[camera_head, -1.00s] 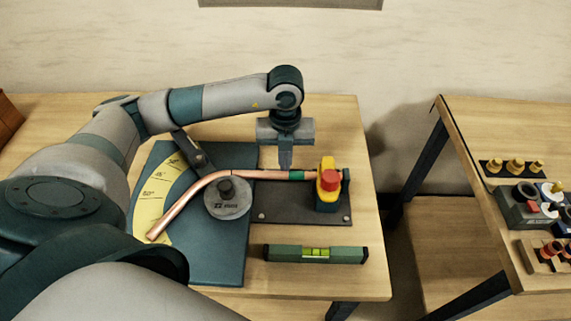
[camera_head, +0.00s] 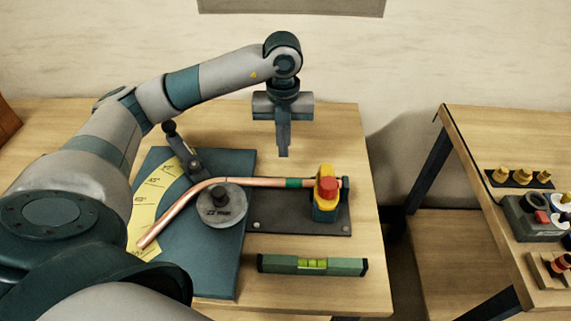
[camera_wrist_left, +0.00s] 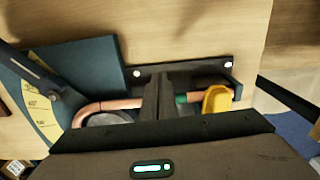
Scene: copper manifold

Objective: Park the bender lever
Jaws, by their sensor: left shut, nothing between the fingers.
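The bender lever (camera_head: 182,150) is a dark bar with a black knob at its upper end. It stands at the back edge of the bender's blue plate (camera_head: 222,262), by the yellow angle scale (camera_head: 163,192). In the left wrist view the lever (camera_wrist_left: 35,70) is at the left. A bent copper pipe (camera_head: 182,213) passes the grey round former (camera_head: 222,207) and runs into the yellow and red clamp (camera_head: 327,190). My left gripper (camera_head: 283,154) is shut and empty, above and behind the straight part of the pipe, right of the lever. My right gripper is out of view.
A green spirit level (camera_head: 312,265) lies at the front of the wooden table. A second table (camera_head: 505,145) at the right holds fittings and tool blocks, with a gap between the tables. The table behind the clamp is clear.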

